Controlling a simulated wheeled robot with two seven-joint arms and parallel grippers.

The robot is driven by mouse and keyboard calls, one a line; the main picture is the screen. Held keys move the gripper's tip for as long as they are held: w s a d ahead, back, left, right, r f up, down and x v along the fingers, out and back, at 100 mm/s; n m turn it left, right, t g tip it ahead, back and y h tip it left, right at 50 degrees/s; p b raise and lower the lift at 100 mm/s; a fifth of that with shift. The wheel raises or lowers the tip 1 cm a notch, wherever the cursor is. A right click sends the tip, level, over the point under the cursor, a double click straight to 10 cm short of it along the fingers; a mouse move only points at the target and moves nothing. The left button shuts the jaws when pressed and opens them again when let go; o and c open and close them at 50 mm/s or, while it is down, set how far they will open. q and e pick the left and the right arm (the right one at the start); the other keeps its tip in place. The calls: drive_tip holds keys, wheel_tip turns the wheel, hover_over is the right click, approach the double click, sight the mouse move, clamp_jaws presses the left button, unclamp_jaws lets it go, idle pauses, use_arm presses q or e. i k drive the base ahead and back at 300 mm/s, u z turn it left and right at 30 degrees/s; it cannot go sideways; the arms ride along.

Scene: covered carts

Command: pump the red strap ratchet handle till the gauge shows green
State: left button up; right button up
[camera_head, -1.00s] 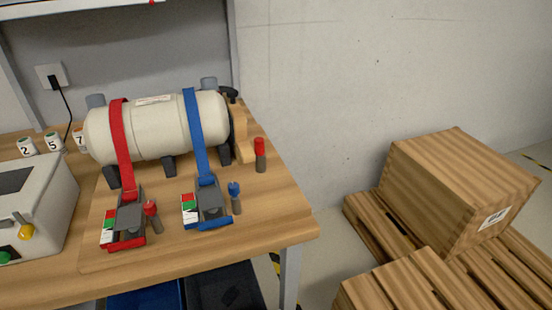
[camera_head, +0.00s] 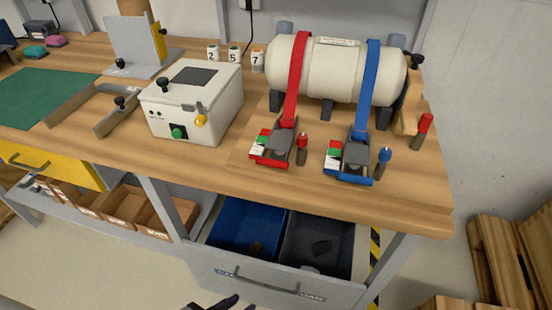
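The red strap (camera_head: 297,80) runs over the left part of a cream tank (camera_head: 335,70) down to its ratchet (camera_head: 279,146), a dark grey body on a red base. A small block with green, red and white patches (camera_head: 259,143), apparently the gauge, sits at its left side; its reading is too small to tell. A red-topped grey lever (camera_head: 302,147) stands at its right side. My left gripper (camera_head: 222,303) barely shows as dark tips at the bottom edge, below and far from the ratchet; its opening is unclear. My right gripper is not in view.
A blue strap (camera_head: 368,88) with its own ratchet (camera_head: 352,160) is just right of the red one. A white control box (camera_head: 193,103) stands to the left. An open drawer (camera_head: 270,285) with blue and dark bins sticks out below the wooden bench (camera_head: 210,165).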

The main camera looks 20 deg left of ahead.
sight(278, 140)
drive_tip(key=k, duration=1.3)
drive_tip(key=u, duration=0.6)
drive_tip(key=i, duration=1.25)
drive_tip(key=z, duration=0.55)
